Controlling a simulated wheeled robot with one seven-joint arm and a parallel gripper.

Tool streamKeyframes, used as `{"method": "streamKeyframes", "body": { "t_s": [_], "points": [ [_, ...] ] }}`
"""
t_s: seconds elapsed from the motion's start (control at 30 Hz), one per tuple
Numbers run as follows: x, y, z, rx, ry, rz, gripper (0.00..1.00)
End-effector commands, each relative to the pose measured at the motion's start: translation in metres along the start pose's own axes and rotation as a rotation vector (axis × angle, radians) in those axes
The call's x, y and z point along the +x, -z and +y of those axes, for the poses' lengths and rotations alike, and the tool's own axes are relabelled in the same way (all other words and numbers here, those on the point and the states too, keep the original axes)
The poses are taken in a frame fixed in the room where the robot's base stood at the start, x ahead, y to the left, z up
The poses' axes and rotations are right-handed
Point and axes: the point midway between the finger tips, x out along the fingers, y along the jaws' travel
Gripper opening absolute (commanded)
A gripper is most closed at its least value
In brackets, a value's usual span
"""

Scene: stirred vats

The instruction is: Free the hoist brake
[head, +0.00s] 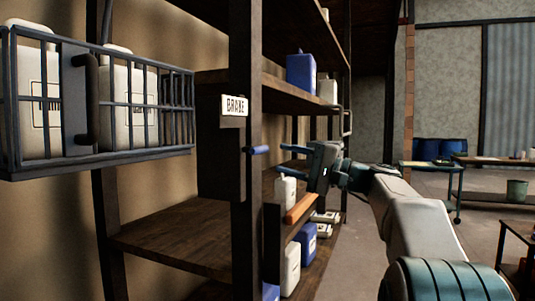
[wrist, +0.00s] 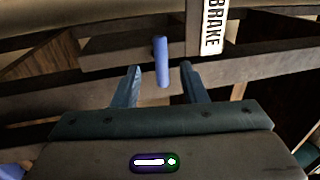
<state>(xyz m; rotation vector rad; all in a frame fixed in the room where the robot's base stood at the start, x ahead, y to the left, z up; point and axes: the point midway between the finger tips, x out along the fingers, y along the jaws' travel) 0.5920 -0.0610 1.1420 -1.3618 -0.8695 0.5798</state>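A short blue handle (head: 259,150) sticks out to the right near the sign. In the wrist view the blue handle (wrist: 161,60) lies between the two finger lines, with the sign (wrist: 214,25) to its upper right. My gripper (head: 282,155) is open, its fingers pointing at the handle. In the head view a small gap shows between fingertips and handle; contact is not visible.
A barred cage (head: 178,110) holding white jugs hangs at the left. An orange bar (head: 299,208) sits below my gripper. Wooden shelves (head: 180,238) carry blue and white jugs. A teal trolley (head: 445,178) stands farther right, with open floor before it.

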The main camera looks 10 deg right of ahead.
Motion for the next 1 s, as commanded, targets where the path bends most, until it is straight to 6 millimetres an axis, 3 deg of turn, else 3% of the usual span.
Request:
{"method": "streamKeyframes", "body": {
  "t_s": [0.1, 0.33, 0.83, 1.0],
  "points": [
    [-0.024, 0.001, -0.001, 0.000, -0.001, 0.003, 0.39],
    [-0.048, 0.000, 0.000, -0.001, -0.001, 0.001, 0.39],
    [-0.051, 0.000, 0.000, 0.000, -0.001, -0.001, 0.39],
    [-0.036, -0.011, 0.001, 0.019, -0.068, -0.003, 0.39]
  ]
}}
